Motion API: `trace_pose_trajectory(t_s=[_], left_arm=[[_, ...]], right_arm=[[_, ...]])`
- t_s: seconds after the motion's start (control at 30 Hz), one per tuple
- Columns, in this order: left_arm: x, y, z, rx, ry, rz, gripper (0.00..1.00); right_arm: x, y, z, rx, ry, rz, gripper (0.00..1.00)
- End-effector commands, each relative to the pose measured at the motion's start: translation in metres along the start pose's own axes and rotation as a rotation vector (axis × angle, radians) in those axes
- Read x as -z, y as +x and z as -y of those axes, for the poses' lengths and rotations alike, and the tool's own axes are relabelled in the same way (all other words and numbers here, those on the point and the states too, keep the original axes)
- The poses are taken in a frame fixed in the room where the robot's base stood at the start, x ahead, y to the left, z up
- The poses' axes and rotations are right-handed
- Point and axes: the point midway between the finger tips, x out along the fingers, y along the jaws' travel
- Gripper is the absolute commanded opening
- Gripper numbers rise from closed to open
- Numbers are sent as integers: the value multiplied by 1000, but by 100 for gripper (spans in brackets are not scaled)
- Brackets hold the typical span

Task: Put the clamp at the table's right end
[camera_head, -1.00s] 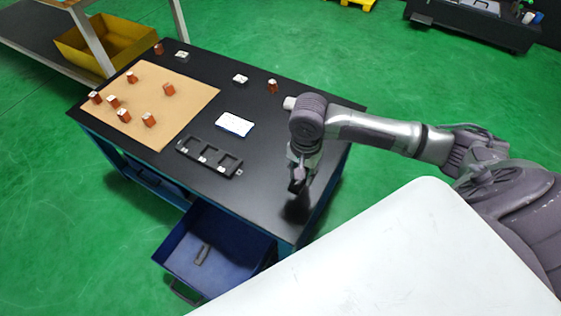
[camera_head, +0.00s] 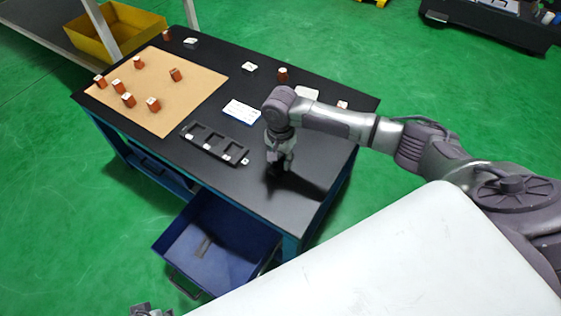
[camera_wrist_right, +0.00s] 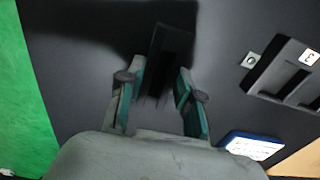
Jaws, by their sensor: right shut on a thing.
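My right gripper (camera_head: 277,165) is over the right end of the black table (camera_head: 225,178), to the right of the slotted black tray. In the right wrist view the right gripper (camera_wrist_right: 160,95) has its two fingers either side of a dark, narrow block, which I take for the clamp (camera_wrist_right: 170,50). The gripper is shut on it. The clamp is dark against the dark tabletop, and I cannot tell whether it touches the table. A small grey part at the bottom edge of the head view may be my left gripper (camera_head: 150,311); its fingers cannot be made out.
The slotted black tray (camera_head: 213,146) and a white-and-blue card (camera_head: 241,112) lie left of the gripper. Several red-brown blocks stand on the tan mat (camera_head: 200,95) and along the back edge. An open blue drawer (camera_head: 240,265) juts out in front. The right front tabletop is clear.

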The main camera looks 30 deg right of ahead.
Motion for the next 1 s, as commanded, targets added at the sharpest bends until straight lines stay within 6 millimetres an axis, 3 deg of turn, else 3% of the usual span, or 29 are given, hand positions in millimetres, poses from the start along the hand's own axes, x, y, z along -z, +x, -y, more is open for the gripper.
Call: trace_pose_trajectory(t_s=[0.17,0.5,0.53,0.67,1.0], left_arm=[[2,-9,1,1,-1,-4,40],[1,-5,0,1,0,-1,40],[0,-4,0,1,0,0,40],[0,-4,0,1,0,0,40],[0,-3,0,1,0,1,40]], right_arm=[[0,6,1,3,-1,0,0],[0,8,1,3,0,0,0],[0,8,0,2,0,0,38],[0,9,0,2,0,0,60],[0,8,0,2,-1,-1,60]])
